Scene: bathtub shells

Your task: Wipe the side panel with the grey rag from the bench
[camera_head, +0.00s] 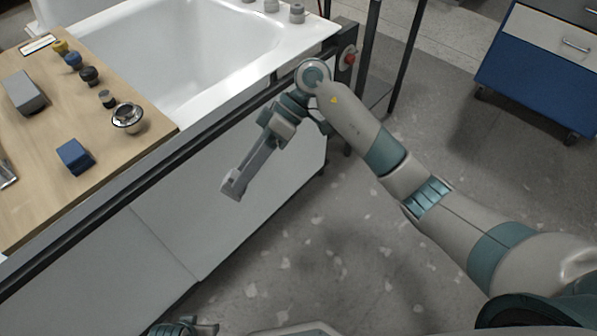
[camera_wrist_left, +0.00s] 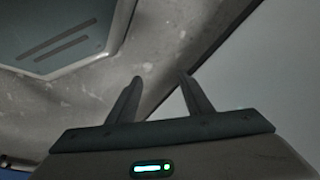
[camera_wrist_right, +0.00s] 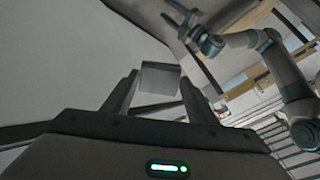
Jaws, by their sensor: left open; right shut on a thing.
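The side panel (camera_head: 185,225) is the pale face below the white bathtub's front edge in the head view. My right gripper (camera_head: 240,176) is in front of it, pointing down and left. It is shut on a small grey block-like piece, which appears to be the grey rag (camera_wrist_right: 160,78), held between the fingertips in the right wrist view. Whether the rag touches the panel I cannot tell. My left gripper (camera_wrist_left: 158,95) is open and empty in its wrist view, with the speckled floor and a pale surface beyond. In the head view only part of the left arm shows at the bottom edge.
The wooden bench (camera_head: 35,190) at left holds a grey box (camera_head: 22,92), a blue block (camera_head: 75,156), a metal cup-like piece (camera_head: 127,117) and several knobs. A dark rail (camera_head: 150,178) runs above the panel. A blue cabinet (camera_head: 530,80) stands far right. Floor between is clear.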

